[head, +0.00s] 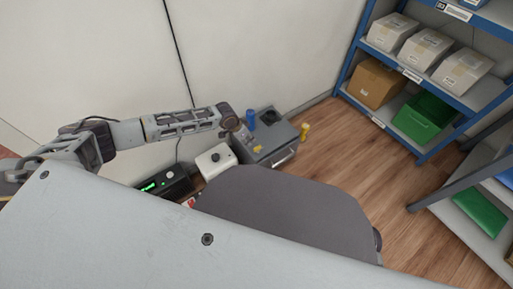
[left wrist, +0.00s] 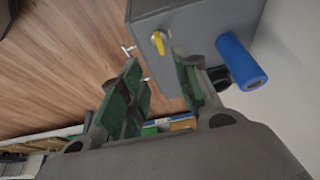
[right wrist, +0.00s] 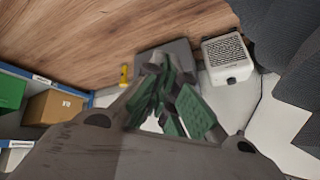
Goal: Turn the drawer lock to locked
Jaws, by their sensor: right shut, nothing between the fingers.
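The grey drawer unit (head: 280,133) stands on the counter by the wall, with a silver handle (head: 285,158) on its front. Its yellow lock knob (left wrist: 158,43) shows in the left wrist view on the grey face, its long part nearly upright in that picture. The knob's locked or unlocked setting cannot be read. My left gripper (left wrist: 157,60) is open and empty, its green-padded fingers either side of the line to the knob, apart from it. In the head view it (head: 239,131) is at the unit's left side. My right gripper (right wrist: 165,75) is shut and empty, outside the head view.
Blue shelves with boxes (head: 425,48) stand right; the floor between is clear.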

